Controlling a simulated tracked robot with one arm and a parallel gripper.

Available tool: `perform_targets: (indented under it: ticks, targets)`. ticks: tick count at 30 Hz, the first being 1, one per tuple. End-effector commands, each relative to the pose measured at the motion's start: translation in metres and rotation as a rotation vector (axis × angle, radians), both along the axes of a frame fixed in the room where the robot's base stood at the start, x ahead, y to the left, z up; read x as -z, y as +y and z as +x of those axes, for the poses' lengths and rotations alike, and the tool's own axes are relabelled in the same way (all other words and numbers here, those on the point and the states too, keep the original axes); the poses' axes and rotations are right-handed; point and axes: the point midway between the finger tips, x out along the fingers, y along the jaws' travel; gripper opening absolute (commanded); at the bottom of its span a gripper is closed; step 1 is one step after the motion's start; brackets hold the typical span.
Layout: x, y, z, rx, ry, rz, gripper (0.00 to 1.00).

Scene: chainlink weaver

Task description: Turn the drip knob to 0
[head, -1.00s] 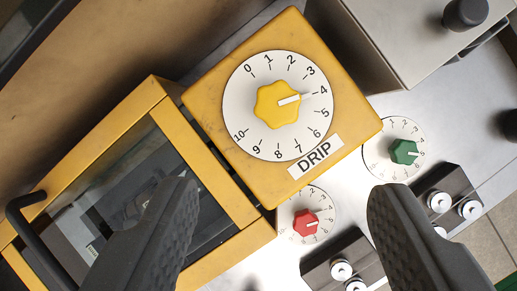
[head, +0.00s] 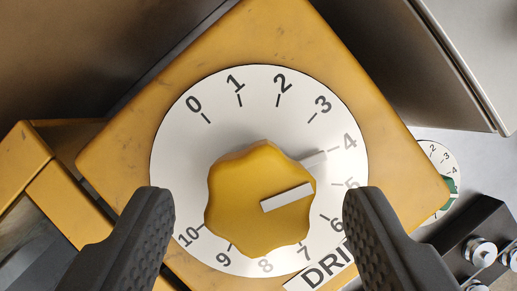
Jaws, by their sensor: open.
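The yellow scalloped drip knob (head: 240,215) sits on a round white dial (head: 180,140) numbered 0 to 10. The dial is on a yellow box marked DRIP (head: 325,268). The knob's white pointer stripe (head: 287,197) points towards the right, close to 4. The 0 is at the dial's upper left. My gripper (head: 258,200) is open, with one finger on each side of the knob and a clear gap to it. The right finger covers part of the DRIP label and the dial's lower right edge.
A green knob (head: 452,190) on a smaller dial shows partly behind the box at right. A dark block with metal terminals (head: 482,250) is at lower right. A grey box (head: 455,45) stands at upper right. A yellow-framed case (head: 50,180) is at left.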

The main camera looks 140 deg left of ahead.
Motion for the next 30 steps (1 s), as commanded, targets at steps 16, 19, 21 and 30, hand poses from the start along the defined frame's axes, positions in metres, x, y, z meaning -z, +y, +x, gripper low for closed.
perform_targets:
  ticks: [16,19,21,30]
  targets:
    - [0.014,-0.003,0.005,-0.001,-0.001,0.001,0.43]
    - [0.014,-0.003,0.005,-0.001,-0.001,0.001,0.15]
    - [0.014,-0.003,0.005,-0.001,-0.001,0.001,0.13]
    - [0.013,-0.001,0.005,-0.008,-0.004,0.004,0.13]
